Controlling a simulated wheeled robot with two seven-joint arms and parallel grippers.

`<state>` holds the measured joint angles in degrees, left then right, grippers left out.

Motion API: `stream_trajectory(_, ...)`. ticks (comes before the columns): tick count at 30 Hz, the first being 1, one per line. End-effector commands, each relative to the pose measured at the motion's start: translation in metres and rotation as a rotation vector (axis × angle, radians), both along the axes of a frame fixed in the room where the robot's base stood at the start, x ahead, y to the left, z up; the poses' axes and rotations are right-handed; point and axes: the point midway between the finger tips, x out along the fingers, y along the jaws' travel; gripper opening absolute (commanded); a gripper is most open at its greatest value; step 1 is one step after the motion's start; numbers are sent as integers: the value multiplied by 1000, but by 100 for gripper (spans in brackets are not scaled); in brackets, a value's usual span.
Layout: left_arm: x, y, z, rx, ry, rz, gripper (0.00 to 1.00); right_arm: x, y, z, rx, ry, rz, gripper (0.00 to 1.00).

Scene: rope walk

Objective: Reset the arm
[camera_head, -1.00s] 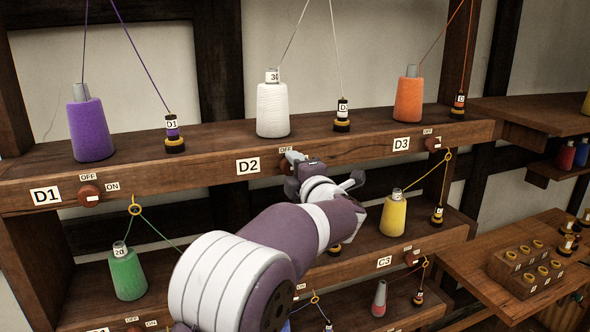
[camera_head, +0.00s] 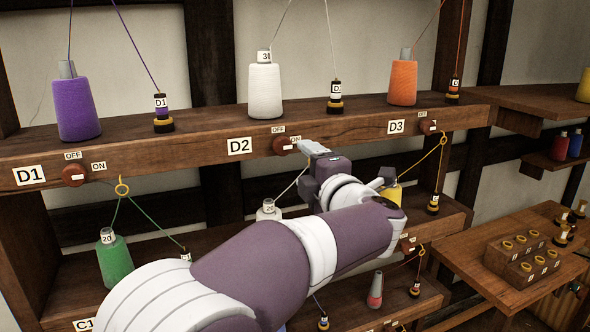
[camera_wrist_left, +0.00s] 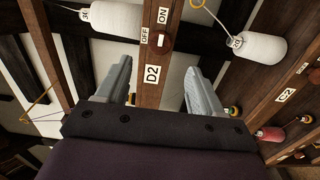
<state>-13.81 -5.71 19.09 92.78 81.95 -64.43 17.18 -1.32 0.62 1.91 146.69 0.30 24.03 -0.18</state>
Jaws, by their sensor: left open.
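My left gripper (camera_head: 314,148) is in front of the upper shelf, just right of the D2 knob (camera_head: 283,146) and apart from it. In the left wrist view the two grey fingers of my left gripper (camera_wrist_left: 158,88) stand wide apart with nothing between them. The D2 label (camera_wrist_left: 153,75) and the D2 knob (camera_wrist_left: 158,40) show beyond the fingers. My left arm (camera_head: 300,245) reaches in from the bottom left and hides part of the middle shelf. My right gripper is not in view.
On the upper shelf (camera_head: 200,128) stand purple (camera_head: 76,108), white (camera_head: 265,90) and orange (camera_head: 402,82) thread cones with small spools. A green cone (camera_head: 114,262) and a partly hidden yellow cone (camera_head: 393,195) stand below. A side table (camera_head: 480,250) holds a spool block (camera_head: 522,258) at right.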

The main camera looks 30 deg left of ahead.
Motion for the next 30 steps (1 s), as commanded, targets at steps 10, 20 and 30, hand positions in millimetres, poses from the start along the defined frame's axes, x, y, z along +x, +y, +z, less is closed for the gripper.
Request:
stream_trajectory(10, -14, -16, 1, 0, 0, 1, 67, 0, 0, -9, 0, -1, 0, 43)
stream_trajectory(20, -11, -18, 0, 4, 11, -16, 67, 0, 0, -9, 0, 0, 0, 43)
stream_trajectory(30, 13, -164, -181, 650, 725, -1062, 67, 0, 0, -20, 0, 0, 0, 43)
